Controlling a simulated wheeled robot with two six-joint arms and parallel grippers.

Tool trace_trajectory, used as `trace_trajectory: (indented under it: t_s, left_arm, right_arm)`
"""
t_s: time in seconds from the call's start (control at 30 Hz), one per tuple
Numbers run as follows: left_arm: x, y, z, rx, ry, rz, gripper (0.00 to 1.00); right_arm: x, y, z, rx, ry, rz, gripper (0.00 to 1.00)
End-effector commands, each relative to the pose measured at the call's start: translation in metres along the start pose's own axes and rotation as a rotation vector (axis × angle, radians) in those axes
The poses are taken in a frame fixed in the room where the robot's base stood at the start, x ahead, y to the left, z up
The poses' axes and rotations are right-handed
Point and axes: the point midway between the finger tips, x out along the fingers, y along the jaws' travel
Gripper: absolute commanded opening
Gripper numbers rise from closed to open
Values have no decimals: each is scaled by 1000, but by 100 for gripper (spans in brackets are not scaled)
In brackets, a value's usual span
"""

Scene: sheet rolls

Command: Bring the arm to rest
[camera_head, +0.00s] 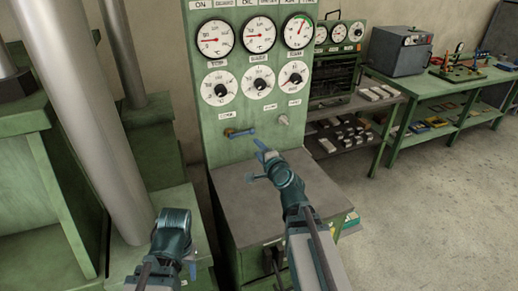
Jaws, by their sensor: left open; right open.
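My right gripper (260,162) is open and empty. It is raised over the grey top of the panel's desk, in front of the green control panel (239,150). My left gripper (191,262) is low at the lower left, in front of the big grey roll. It is open, with its fingers partly hidden by the wrist, and I see nothing held.
A thick grey roll (90,120) stands tilted at the left among green machine frames. The desk top (265,195) is bare. Green shelves with small parts and a bench (440,125) with a grey box (398,50) stand at the right. The floor (420,220) there is clear.

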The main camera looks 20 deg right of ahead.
Motion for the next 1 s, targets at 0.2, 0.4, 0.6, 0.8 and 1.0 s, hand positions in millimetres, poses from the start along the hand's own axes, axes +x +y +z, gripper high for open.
trace_trajectory:
  t_s: [0.2,0.4,0.6,0.8,1.0]
  left_arm:
    - [0,0,0,0,0,0,50]
    - [0,0,0,0,0,0,50]
    - [0,0,0,0,0,0,50]
    - [0,0,0,0,0,0,50]
    - [0,0,0,0,0,0,50]
  right_arm:
    - [0,1,2,-5,-5,3,47]
    - [-1,29,66,-206,-176,122,47]
    - [-43,112,176,-695,-565,398,47]
    - [-126,189,218,-1199,-952,712,47]
    - [-184,214,211,-1485,-1169,943,47]
